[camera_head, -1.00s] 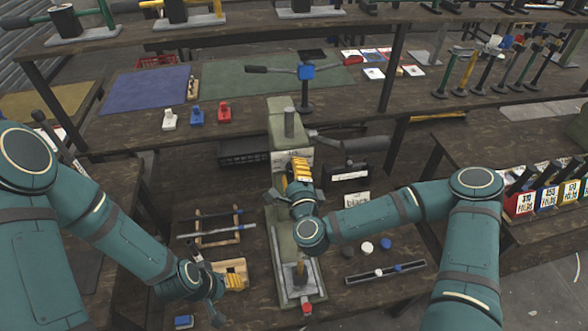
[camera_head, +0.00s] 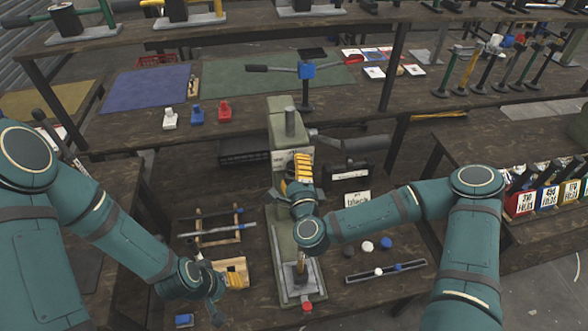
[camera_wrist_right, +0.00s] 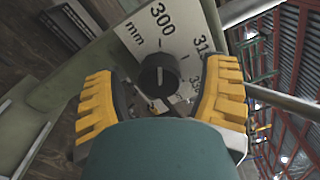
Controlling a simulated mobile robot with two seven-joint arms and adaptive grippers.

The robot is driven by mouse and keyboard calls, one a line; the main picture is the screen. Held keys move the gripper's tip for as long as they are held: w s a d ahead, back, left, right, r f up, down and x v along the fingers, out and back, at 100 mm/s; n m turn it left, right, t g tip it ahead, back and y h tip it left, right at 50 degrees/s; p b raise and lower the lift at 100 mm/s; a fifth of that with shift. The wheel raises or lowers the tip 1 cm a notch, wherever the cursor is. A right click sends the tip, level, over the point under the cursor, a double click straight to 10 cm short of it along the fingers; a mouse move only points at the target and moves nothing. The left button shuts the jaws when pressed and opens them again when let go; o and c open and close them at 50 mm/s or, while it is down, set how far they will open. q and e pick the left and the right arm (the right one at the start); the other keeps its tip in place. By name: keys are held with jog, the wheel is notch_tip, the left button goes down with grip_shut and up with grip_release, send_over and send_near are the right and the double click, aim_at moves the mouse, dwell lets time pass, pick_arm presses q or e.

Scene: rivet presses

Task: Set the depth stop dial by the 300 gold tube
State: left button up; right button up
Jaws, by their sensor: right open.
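The depth stop dial (camera_wrist_right: 159,75) is a round black knob on a white plate (camera_wrist_right: 140,38) marked 300, mm, and 315, with another number partly covered. Its pointer direction is hard to read. My right gripper (camera_head: 300,165) is open, its yellow fingers on either side of the dial; I cannot tell whether they touch it. The dial's face is hidden in the head view.
The press lever (camera_head: 345,143) sticks out right of the column. A wooden rack with rods (camera_head: 218,233) lies left.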

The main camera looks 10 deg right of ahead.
jog(key=s, duration=0.7)
jog(key=shift+s, duration=0.15)
dwell(0.3)
